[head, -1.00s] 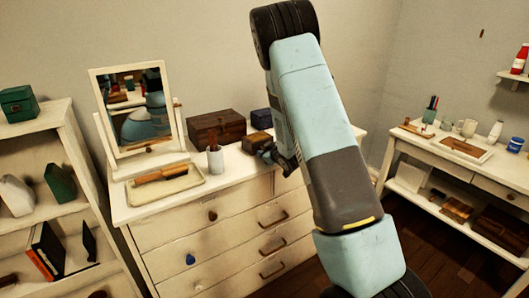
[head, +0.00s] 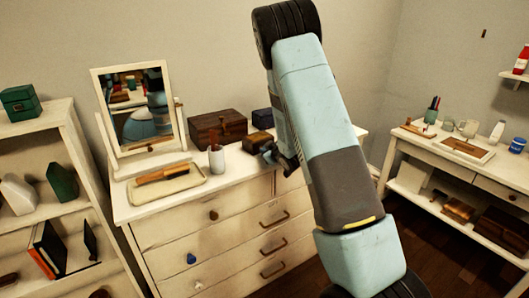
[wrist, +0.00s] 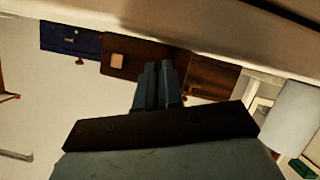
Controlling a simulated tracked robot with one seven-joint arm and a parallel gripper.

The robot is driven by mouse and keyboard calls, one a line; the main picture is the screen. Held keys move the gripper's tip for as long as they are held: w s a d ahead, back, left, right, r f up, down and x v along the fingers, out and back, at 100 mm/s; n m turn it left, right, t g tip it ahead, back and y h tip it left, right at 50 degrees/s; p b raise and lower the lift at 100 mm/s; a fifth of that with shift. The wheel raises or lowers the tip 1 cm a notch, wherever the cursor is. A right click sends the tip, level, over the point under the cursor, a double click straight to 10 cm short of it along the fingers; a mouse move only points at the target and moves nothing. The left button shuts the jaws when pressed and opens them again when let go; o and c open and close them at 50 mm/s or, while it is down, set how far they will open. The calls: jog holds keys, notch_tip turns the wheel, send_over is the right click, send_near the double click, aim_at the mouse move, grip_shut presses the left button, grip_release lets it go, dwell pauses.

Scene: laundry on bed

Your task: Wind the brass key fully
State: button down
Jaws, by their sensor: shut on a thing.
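A small wooden box (head: 259,143) stands on the dresser top between a larger wooden box and a dark blue box. My gripper (head: 270,156) is at the front of the small box, low over the dresser top. In the wrist view my fingers (wrist: 158,72) are nearly together and overlap the box's front. They are shut on what I take to be the brass key. The key itself is hidden by the fingers, so its turn angle cannot be seen.
The larger wooden box (head: 218,128) and the blue box (head: 262,116) stand close on either side. A cup with brushes (head: 216,160), a tray with a brush (head: 166,185) and a mirror (head: 136,103) are to the left. The dresser's front edge is near.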

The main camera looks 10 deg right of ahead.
jog(key=shift+d+m+y, duration=0.35)
jog(key=shift+m+y, duration=0.05)
jog(key=shift+m, duration=0.5)
jog(key=shift+w+d+m+g+y, duration=0.1)
jog(key=shift+m+g+y, duration=0.4)
jog(key=shift+m+y, duration=0.45)
jog(key=m+y, duration=0.1)
jog(key=m, duration=0.1)
jog(key=m+y, duration=0.1)
jog(key=m, duration=0.1)
jog(key=shift+f+m+g+y, duration=0.1)
jog(key=shift+m+g+y, duration=0.15)
jog(key=shift+g, duration=0.15)
jog(key=c, duration=1.3)
grip_release()
jog(key=v, duration=1.3)
jog(key=shift+d, duration=0.35)
